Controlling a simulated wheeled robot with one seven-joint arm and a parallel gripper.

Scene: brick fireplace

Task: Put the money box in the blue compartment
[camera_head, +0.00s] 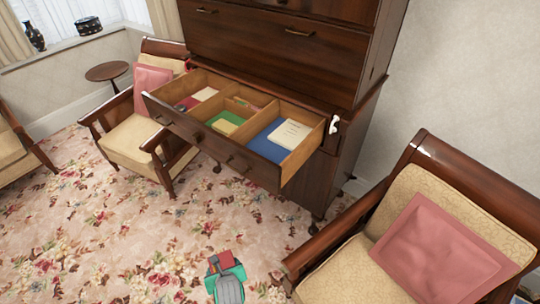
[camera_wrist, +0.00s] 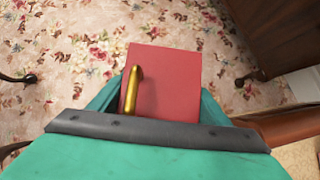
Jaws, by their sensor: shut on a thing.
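The money box is a red box with a gold handle-like part (camera_wrist: 172,75), filling the middle of the wrist view. It shows small at the bottom of the head view (camera_head: 221,261). My gripper (camera_head: 224,266) is teal and grey and is shut on the box, with a finger on either side in the wrist view (camera_wrist: 155,102). It is in front of the open drawer (camera_head: 216,148), apart from it. The blue compartment (camera_head: 264,148) is the right-hand part of the drawer. A cream book or paper (camera_head: 289,134) lies in it.
The drawer's middle compartment has a green floor (camera_head: 232,117), and the left one shows red (camera_head: 187,103); both hold papers. An armchair with a pink cushion (camera_head: 441,253) stands at right. Another armchair (camera_head: 132,138) stands left of the drawer. Flowered carpet (camera_head: 120,225) is clear in front.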

